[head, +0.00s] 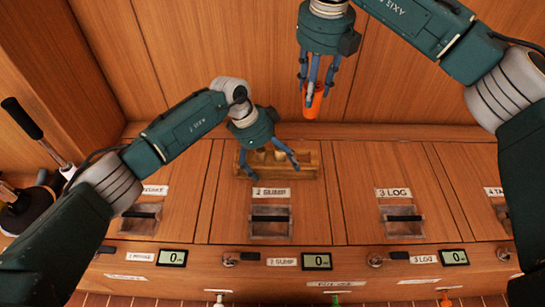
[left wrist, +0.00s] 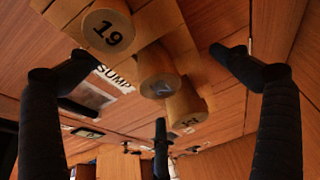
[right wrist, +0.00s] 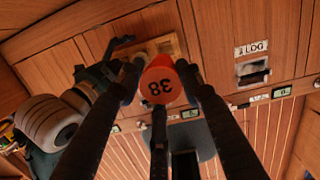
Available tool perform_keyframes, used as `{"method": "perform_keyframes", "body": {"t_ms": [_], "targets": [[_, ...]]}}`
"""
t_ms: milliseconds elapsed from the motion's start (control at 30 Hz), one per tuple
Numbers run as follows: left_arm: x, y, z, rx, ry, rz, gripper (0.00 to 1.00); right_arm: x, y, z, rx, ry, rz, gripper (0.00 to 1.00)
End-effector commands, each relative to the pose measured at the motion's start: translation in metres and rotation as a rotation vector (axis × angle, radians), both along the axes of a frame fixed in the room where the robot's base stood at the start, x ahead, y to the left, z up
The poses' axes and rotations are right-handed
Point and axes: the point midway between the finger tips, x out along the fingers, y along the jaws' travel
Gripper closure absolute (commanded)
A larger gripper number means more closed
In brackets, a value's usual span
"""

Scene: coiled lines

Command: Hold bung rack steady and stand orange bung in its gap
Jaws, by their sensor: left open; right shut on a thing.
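The wooden bung rack (head: 306,172) lies on the panelled top behind the 2 SUMP label; its middle is partly hidden by my left gripper (head: 268,168). That gripper is open above the rack, its fingers spread to either side. In the left wrist view the rack holds tan bungs, one marked 19 (left wrist: 108,28), one in the middle (left wrist: 157,75) and one farther along (left wrist: 186,103). My right gripper (head: 314,84) is shut on the orange bung (head: 313,101), held in the air behind and right of the rack. In the right wrist view the orange bung (right wrist: 160,82) shows the number 38.
Clear panels lie either side of the rack, one by the 3 LOG label (head: 399,193). A recessed handle (head: 270,220) is in front of the rack. Small displays (head: 317,261) line the front edge. A black-handled lever (head: 22,118) stands at far left. A wooden wall rises behind.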

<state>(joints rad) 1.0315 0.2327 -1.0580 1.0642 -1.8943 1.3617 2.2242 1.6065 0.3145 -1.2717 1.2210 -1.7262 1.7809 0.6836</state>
Motion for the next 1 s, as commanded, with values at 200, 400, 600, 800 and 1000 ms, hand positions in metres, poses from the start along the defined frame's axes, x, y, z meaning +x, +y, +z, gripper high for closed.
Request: {"method": "perform_keyframes", "body": {"t_ms": [200, 400, 600, 800, 1000], "targets": [[0.0, 0.0, 0.0, 0.0, 0.0, 0.0, 0.06, 0.0, 0.0, 0.0, 0.0, 0.0, 0.0, 0.9], [0.0, 0.0, 0.0, 0.0, 0.0, 0.0, 0.46, 0.0, 0.0, 0.0, 0.0, 0.0, 0.0, 0.9], [0.0, 0.0, 0.0, 0.0, 0.0, 0.0, 0.55, 0.0, 0.0, -0.012, 0.001, 0.008, -0.003, 0.9], [0.0, 0.0, 0.0, 0.0, -0.001, 0.0, 0.55, 0.0, 0.0, -0.063, 0.009, 0.033, -0.013, 0.9], [0.0, 0.0, 0.0, 0.0, -0.001, 0.0, 0.55, 0.0, 0.0, -0.091, 0.014, 0.043, -0.017, 0.9]]}}
